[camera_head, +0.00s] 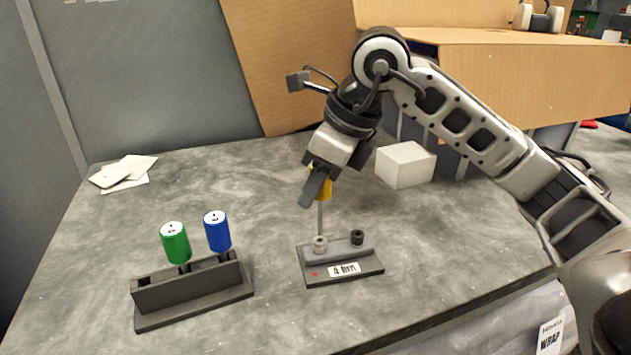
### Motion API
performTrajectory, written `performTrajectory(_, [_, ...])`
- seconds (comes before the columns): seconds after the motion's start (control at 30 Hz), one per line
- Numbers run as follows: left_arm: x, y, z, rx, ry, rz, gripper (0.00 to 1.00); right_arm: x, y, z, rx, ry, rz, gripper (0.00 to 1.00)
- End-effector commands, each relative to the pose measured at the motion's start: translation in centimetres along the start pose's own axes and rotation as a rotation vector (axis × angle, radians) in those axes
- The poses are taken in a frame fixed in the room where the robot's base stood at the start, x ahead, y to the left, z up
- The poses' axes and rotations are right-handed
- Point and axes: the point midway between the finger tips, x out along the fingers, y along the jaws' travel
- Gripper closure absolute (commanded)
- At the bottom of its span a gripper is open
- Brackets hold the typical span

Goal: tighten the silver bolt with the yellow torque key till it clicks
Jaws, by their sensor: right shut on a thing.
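My right gripper (316,187) is shut on the yellow torque key (323,189) and covers much of its handle. The key's thin shaft points down, nearly upright, at the silver bolt (320,244). The shaft's tip is at or just above the bolt's head; I cannot tell whether it is seated. The silver bolt stands at the left of a raised grey bar on a dark plate (365,268). A black bolt (357,237) stands at the bar's right. The plate has a "4 Nm" label (344,270) and a small red dot. My left gripper is not in view.
A dark rack (192,290) at the left holds a green key (175,243) and a blue key (217,232). A white block (405,164) sits behind the plate, near my right arm. White papers (124,172) lie at the back left. The grey table between is clear.

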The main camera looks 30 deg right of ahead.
Motion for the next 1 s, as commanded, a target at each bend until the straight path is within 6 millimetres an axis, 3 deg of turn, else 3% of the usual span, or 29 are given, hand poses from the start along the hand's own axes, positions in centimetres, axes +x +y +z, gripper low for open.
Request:
performTrajectory(0.93, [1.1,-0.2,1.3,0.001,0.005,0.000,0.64,1.9,0.0,-0.8,0.000,-0.001,-0.001,0.96])
performTrajectory(0.97, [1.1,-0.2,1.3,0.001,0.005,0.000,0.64,1.9,0.0,-0.8,0.000,-0.001,-0.001,0.75])
performTrajectory(1.0, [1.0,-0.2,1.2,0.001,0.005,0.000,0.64,1.9,0.0,-0.8,0.000,-0.001,-0.001,0.86])
